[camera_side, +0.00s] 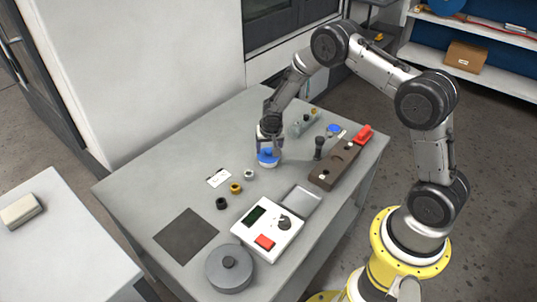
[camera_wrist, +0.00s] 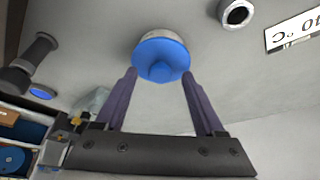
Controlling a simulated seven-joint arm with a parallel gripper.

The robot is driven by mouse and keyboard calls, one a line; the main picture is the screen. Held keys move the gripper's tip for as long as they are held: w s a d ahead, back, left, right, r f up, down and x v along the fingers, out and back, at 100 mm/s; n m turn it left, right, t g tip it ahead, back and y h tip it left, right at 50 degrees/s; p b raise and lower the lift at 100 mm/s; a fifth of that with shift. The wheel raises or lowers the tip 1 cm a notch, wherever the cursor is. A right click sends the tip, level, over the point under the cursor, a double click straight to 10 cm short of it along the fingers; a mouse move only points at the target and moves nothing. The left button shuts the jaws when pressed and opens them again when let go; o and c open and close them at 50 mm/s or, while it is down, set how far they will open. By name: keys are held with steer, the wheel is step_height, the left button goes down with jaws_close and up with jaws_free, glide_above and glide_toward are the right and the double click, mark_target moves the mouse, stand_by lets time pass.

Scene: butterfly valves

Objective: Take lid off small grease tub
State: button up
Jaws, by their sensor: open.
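The small grease tub with its blue lid (camera_side: 268,156) stands on the grey table. The lid also shows in the wrist view (camera_wrist: 161,60), with a raised knob in its middle and the pale tub body (camera_wrist: 158,34) just behind it. The lid sits on the tub. My gripper (camera_side: 268,150) is right above the tub in the side view. In the wrist view its two purple fingers (camera_wrist: 160,72) are apart, one to each side of the lid's near edge. I see a gap between each finger and the knob. Whether a finger touches the lid's rim I cannot tell.
A white label card (camera_side: 219,177) and several small rings (camera_side: 235,188) lie left of the tub. A white scale-like device (camera_side: 267,228) and a round grey weight (camera_side: 230,268) stand in front. A brown rack (camera_side: 334,166) and dark upright tool (camera_side: 319,147) are to the right. The table's left part is clear.

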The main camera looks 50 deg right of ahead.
steer(key=shift+w+f, duration=0.1)
steer(key=shift+f, duration=0.1)
jaws_close()
steer(key=shift+r, duration=0.15)
stand_by(0.3)
